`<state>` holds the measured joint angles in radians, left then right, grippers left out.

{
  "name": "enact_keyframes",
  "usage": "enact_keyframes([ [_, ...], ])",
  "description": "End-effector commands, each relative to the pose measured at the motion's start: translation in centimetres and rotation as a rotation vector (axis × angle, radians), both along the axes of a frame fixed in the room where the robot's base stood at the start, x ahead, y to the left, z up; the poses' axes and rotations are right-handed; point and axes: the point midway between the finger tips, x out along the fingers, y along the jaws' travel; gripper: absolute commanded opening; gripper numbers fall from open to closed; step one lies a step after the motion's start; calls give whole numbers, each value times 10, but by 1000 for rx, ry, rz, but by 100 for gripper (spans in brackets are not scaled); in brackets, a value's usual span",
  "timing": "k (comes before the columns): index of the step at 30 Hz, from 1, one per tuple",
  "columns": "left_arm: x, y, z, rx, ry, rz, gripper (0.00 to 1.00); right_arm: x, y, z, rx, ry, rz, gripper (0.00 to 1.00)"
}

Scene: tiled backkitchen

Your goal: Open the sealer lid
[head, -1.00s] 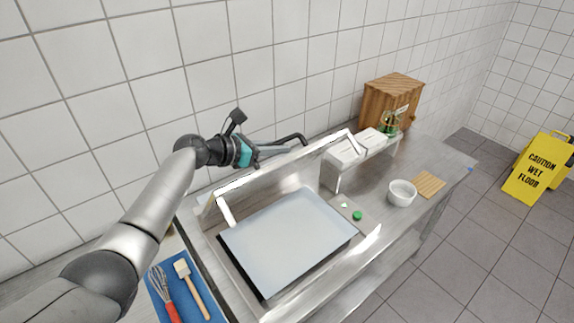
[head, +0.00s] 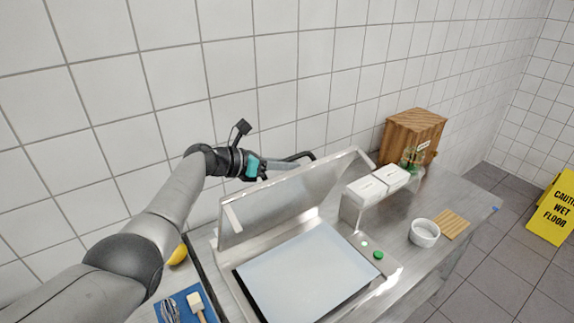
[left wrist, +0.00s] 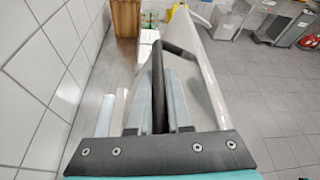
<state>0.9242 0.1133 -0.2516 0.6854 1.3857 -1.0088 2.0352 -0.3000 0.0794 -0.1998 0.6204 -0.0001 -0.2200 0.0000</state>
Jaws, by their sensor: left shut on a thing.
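The sealer lid (head: 285,198) is a grey metal-framed panel standing raised and steeply tilted along the wall side of the sealer, above its pale flat bed (head: 305,272). A black bar handle (head: 301,156) is at the lid's upper edge. My left gripper (head: 280,165) is at this handle, behind the lid's top edge. In the left wrist view, its two grey fingers (left wrist: 157,105) are shut on the black bar, with the lid panel (left wrist: 212,95) just to the right. Part of the grip is hidden by the lid in the head view. My right gripper is not in view.
The tiled wall is close behind the lid and my left arm. White boxes (head: 378,186) stand right of the bed, near green and pale buttons (head: 378,255). A white bowl (head: 424,232), wooden board (head: 454,224) and wooden cabinet (head: 412,137) are farther right. A blue mat (head: 178,306) holds utensils.

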Motion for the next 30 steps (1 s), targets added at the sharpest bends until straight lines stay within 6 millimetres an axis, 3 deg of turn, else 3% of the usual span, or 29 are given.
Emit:
enact_keyframes([
  [5,-1,1,-3,5,6,-1,0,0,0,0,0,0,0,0],
  [6,-1,1,-3,5,6,-1,22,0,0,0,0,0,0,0],
  [9,-1,1,-3,4,5,0,30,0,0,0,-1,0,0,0],
  [20,-3,5,0,2,3,2,30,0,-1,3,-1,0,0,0],
  [30,-22,37,15,3,2,3,30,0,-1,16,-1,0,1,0],
])
